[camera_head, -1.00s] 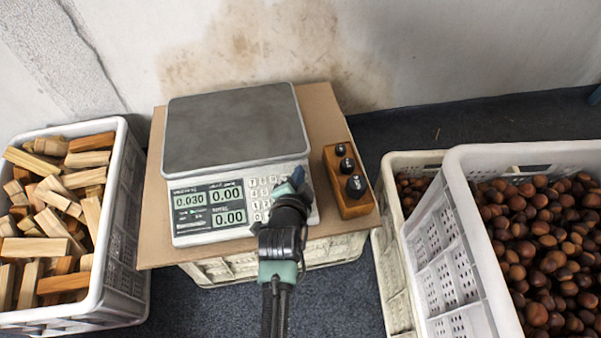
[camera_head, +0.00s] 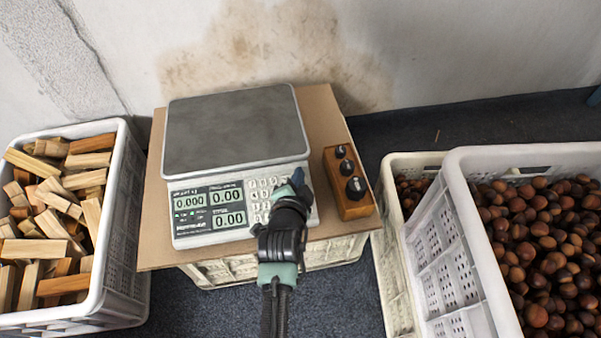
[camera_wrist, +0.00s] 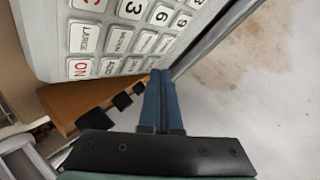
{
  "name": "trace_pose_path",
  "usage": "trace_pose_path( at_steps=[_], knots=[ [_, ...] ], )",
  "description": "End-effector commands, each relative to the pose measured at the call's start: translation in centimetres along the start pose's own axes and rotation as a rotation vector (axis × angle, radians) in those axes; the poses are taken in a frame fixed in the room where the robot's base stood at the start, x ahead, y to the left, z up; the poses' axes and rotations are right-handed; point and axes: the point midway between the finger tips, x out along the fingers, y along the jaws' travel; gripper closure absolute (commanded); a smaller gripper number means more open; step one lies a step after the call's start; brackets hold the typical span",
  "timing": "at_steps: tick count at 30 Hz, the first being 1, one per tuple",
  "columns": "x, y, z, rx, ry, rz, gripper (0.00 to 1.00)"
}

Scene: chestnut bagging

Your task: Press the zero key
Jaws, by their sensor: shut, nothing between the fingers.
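The scale (camera_head: 182,235) has a grey pan (camera_head: 235,128) with nothing on it. Its left display (camera_head: 189,202) reads 0.000, and the two displays beside it read 0.00. The white keypad (camera_head: 262,190) is on the right of its front panel and is partly hidden by my gripper. My gripper (camera_head: 297,178) is shut and empty, with its blue fingertips at the keypad's right side. In the wrist view the shut fingers (camera_wrist: 160,80) are by the keypad's edge, near number keys (camera_wrist: 133,8). I cannot tell which key is the zero key or whether the fingertips touch one.
The scale stands on a cardboard sheet (camera_head: 155,245) over a white crate. A crate of wood pieces (camera_head: 122,190) is at left. Crates of chestnuts (camera_head: 445,240) are at right.

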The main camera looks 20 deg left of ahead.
Motion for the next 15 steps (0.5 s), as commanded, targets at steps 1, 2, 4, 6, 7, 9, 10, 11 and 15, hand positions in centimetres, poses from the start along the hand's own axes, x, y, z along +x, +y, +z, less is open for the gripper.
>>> trace_pose_path(
  at_steps=[1,2,4,6,7,9,10,11,15],
  knots=[
    [-0.35,-0.35,-0.35,0.001,0.001,0.0,1.0],
    [-0.46,-0.43,-0.42,0.001,0.001,0.0,1.0],
    [-0.63,-0.52,-0.53,0.001,0.001,0.0,1.0],
    [-0.67,-0.5,-0.53,0.001,0.001,0.0,1.0],
    [-0.66,-0.47,-0.51,0.0,0.001,0.0,1.0],
    [-0.62,-0.42,-0.48,0.0,0.001,0.0,1.0],
    [-0.61,-0.42,-0.48,0.0,0.001,0.0,1.0],
    [-0.61,-0.42,-0.48,0.0,0.001,0.0,1.0],
    [-0.69,-0.5,-0.55,0.0,0.001,0.0,1.0]
  ],
)
